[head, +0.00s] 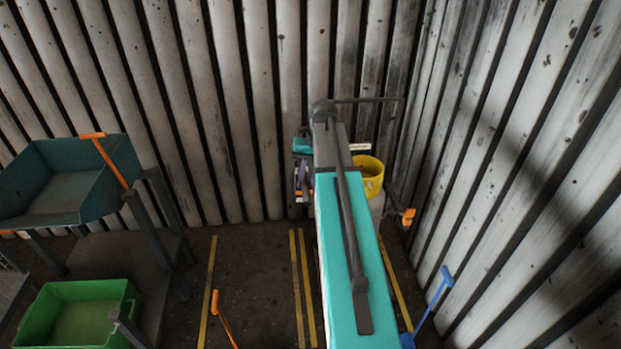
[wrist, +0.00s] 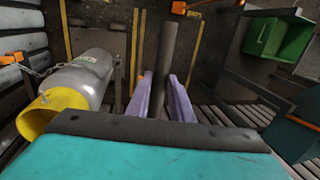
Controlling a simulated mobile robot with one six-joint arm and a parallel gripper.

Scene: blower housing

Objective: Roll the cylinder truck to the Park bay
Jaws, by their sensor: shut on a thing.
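A grey gas cylinder (head: 378,204) with a yellow collar (head: 369,172) stands near the back right corner, partly hidden by my arm. In the wrist view the cylinder (wrist: 88,75) shows to the left of my fingers, with a chain beside it. My gripper (wrist: 160,92) has its purple fingers on either side of a dark grey bar (wrist: 166,55), which looks like the truck's handle. The rest of the truck is mostly hidden. In the head view my gripper (head: 303,185) is left of the cylinder. Yellow floor lines (head: 302,285) mark bays; I read no Park label.
A teal tray (head: 60,205) on a stand and a green bin (head: 75,285) are at the left. An orange handle (head: 222,318) and a blue handle (head: 432,300) rise in front. Corrugated walls close the back and right. Floor between the yellow lines (head: 208,290) looks mostly clear.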

